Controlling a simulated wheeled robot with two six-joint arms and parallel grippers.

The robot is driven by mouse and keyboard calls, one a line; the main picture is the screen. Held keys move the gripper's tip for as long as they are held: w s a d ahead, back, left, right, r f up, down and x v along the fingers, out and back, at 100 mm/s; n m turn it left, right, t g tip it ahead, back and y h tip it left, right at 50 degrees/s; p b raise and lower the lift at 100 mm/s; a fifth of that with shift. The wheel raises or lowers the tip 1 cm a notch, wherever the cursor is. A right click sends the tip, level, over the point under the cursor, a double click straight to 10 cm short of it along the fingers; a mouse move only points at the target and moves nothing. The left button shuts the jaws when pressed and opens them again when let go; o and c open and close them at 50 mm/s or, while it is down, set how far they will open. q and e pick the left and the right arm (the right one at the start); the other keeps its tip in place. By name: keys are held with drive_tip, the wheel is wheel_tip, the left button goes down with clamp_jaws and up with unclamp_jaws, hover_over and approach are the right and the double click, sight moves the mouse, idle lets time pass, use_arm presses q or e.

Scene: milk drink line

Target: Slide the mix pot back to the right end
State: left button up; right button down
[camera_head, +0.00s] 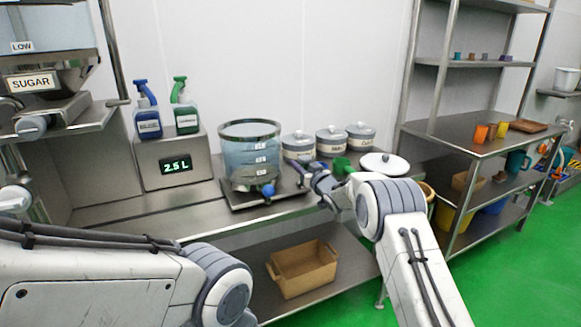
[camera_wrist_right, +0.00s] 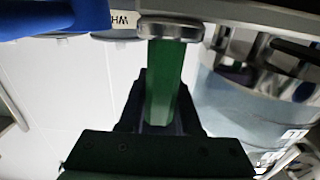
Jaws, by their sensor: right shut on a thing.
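The mix pot (camera_head: 252,160) is a clear, dark-rimmed round vessel with white labels and a blue knob low on its front. It stands upright on a dark base plate (camera_head: 236,203) on the steel counter, right of the 2.5 L display. My right gripper (camera_head: 318,180) is just right of the pot. In the right wrist view its jaws (camera_wrist_right: 168,105) are shut on a green handle (camera_wrist_right: 170,75) with a round steel end. The pot (camera_wrist_right: 250,105) shows at the right there. I cannot tell how the handle joins the pot. My left gripper is out of view.
Lidded canisters (camera_head: 331,139) stand behind and right of the pot, with a white lid (camera_head: 384,164) farther right. The weighing stand (camera_head: 172,160) with two spray bottles is at left. A tan bin (camera_head: 302,268) sits on the lower shelf. The counter's front-left stretch is clear.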

drive_tip(key=shift+w+d+r, duration=0.1)
drive_tip(key=shift+d, duration=0.2)
drive_tip(key=c, duration=0.6)
unclamp_jaws()
drive_tip(key=shift+s, duration=0.4)
drive_tip(key=b+v, duration=0.1)
drive_tip(key=v, duration=0.8)
drive_tip(key=shift+s+d, duration=0.25)
